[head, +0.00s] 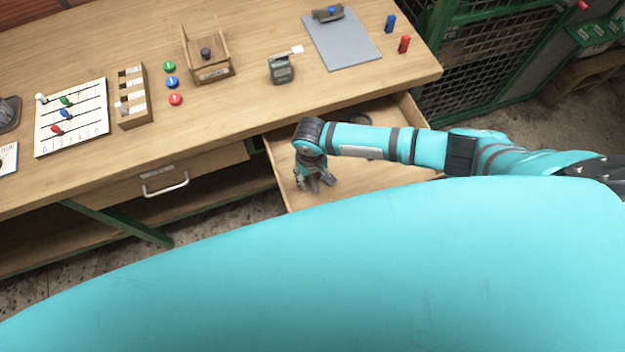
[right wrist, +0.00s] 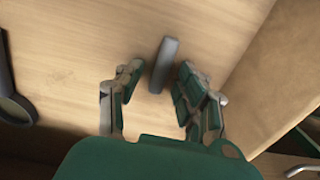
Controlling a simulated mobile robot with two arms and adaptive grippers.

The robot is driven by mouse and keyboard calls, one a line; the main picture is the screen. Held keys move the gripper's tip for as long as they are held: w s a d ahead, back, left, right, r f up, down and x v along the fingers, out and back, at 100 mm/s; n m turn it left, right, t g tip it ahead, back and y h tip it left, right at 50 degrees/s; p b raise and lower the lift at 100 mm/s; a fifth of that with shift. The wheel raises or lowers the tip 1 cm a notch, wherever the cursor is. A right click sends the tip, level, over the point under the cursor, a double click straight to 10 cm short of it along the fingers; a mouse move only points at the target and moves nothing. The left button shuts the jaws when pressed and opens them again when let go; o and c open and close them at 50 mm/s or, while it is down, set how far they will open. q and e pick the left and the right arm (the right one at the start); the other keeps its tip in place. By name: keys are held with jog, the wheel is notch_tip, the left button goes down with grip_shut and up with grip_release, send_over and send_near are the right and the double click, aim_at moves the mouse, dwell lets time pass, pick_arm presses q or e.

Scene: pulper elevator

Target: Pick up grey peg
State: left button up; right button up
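A grey peg (right wrist: 163,65) lies on the wooden floor of the open drawer (head: 281,182). My right gripper (right wrist: 158,80) is over the drawer, pointing down. Its two fingers are spread, one on each side of the peg's near end, with gaps visible between them and the peg. The peg's far end reaches past the fingertips. In the head view my right gripper (head: 316,183) hangs low in the drawer, and I cannot clearly tell the peg from the fingers there. My left gripper is not in view.
The drawer's side wall (right wrist: 262,75) stands right of the gripper in the wrist view. A dark round-ended object (right wrist: 14,105) lies at the left there. On the tabletop are a clipboard (head: 342,45), a wooden box (head: 221,72), and a slotted white board (head: 87,133).

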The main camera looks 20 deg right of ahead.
jog(key=c, duration=0.7)
jog(key=shift+o, duration=0.2)
